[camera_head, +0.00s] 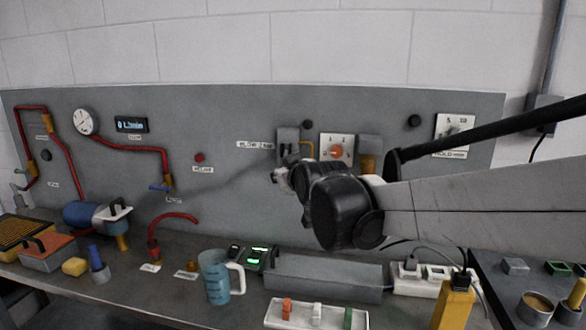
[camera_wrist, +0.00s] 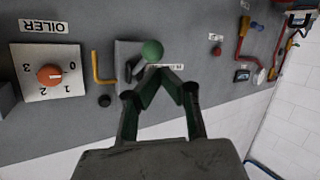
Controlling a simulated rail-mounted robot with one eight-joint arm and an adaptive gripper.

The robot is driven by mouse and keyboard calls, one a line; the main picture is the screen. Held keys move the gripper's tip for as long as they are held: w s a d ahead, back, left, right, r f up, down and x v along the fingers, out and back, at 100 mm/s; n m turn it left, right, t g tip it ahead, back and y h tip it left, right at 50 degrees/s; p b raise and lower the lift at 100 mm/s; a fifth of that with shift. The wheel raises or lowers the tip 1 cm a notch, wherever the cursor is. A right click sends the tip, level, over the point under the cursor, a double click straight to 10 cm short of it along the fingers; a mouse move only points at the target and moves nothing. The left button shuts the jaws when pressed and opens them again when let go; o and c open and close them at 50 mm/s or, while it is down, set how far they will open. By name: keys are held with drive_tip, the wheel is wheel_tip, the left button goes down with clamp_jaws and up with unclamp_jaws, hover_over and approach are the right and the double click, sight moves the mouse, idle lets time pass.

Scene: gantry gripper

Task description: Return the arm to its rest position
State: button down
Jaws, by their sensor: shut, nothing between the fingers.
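My arm (camera_head: 480,205) reaches in from the right in the head view, stretched toward the grey wall panel (camera_head: 235,190). My gripper (camera_head: 277,177) is at its left end, in front of the panel, small and partly hidden by the wrist. In the wrist view my gripper (camera_wrist: 163,72) has its green-tipped fingers drawn together, with nothing between them. A green ball knob (camera_wrist: 152,50) by a grey wall fixture (camera_wrist: 128,62) lies just beyond the fingertips. I cannot tell if they touch it.
An oiler dial (camera_head: 337,150) with an orange knob is beside the fixture; the dial (camera_wrist: 50,73) also shows in the wrist view. Below, the bench holds a blue jug (camera_head: 215,280), a power strip (camera_head: 428,280) and a white tray (camera_head: 300,315). Red pipes (camera_head: 62,150) run at left.

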drive_tip(key=s+d+f+m+g+h, duration=0.1)
drive_tip(key=s+d+f, duration=0.4)
drive_tip(key=s, duration=0.6)
drive_tip(key=s+d+f+m+g+h, duration=0.2)
drive_tip(key=s+d+f, duration=0.3)
drive_tip(key=s+d, duration=0.5)
drive_tip(key=s+d+f+m+g+h, duration=0.1)
drive_tip(key=s+d+f+m+g, duration=0.2)
drive_tip(key=s, duration=1)
drive_tip(key=d+f+g, duration=0.1)
drive_tip(key=d+f, duration=0.2)
drive_tip(key=d, duration=0.1)
drive_tip(key=shift+d+m+h, duration=0.3)
drive_tip(key=shift+m+h, duration=0.1)
